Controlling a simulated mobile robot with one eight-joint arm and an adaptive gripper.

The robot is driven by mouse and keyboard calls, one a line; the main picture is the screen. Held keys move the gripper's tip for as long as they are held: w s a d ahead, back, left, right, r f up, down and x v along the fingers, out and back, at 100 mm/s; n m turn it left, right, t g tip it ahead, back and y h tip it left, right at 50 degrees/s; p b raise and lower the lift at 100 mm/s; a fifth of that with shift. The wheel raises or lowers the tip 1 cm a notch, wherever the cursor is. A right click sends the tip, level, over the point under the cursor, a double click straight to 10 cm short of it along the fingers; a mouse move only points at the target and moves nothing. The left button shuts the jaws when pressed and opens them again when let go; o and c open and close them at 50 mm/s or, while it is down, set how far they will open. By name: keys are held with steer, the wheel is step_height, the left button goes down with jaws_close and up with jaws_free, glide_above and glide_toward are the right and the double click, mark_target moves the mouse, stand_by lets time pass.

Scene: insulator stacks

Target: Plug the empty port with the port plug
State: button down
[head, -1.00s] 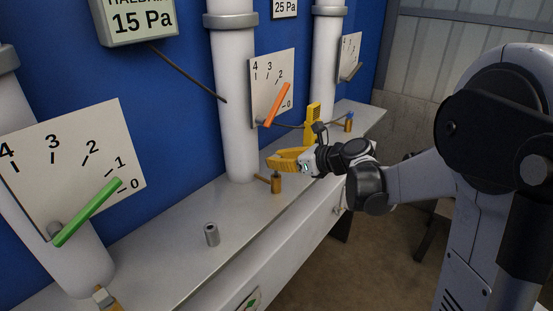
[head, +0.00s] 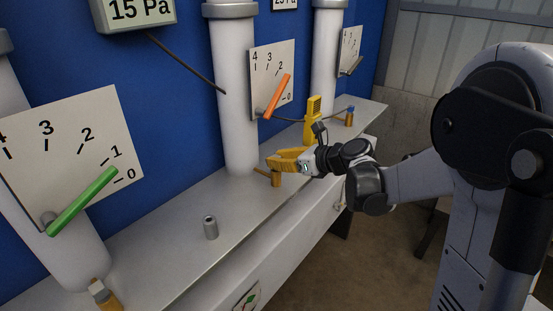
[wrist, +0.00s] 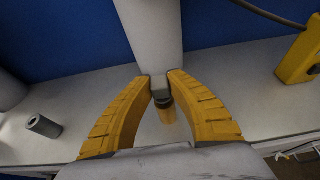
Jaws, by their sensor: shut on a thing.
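My gripper (wrist: 160,80) has yellow fingers and is shut on a small grey piece (wrist: 160,93), which I take to be the port plug. The fingertips hide most of it. In the head view my gripper (head: 272,163) is at the brass port (head: 276,179) in front of the middle white column. In the wrist view this port (wrist: 167,112) shows just below the grey piece, close to it or touching. I cannot tell whether the piece is inside the port.
A loose grey hollow cylinder (head: 210,228) stands on the grey bench (head: 165,250). Another brass port with a pale top (head: 103,294) is at the near left. A port with a blue top (head: 350,115) is at the far right. A yellow device (head: 313,120) stands behind my gripper.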

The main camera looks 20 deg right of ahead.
steer(key=shift+f, duration=0.4)
steer(key=c, duration=1.3)
jaws_free()
steer(key=v, duration=1.2)
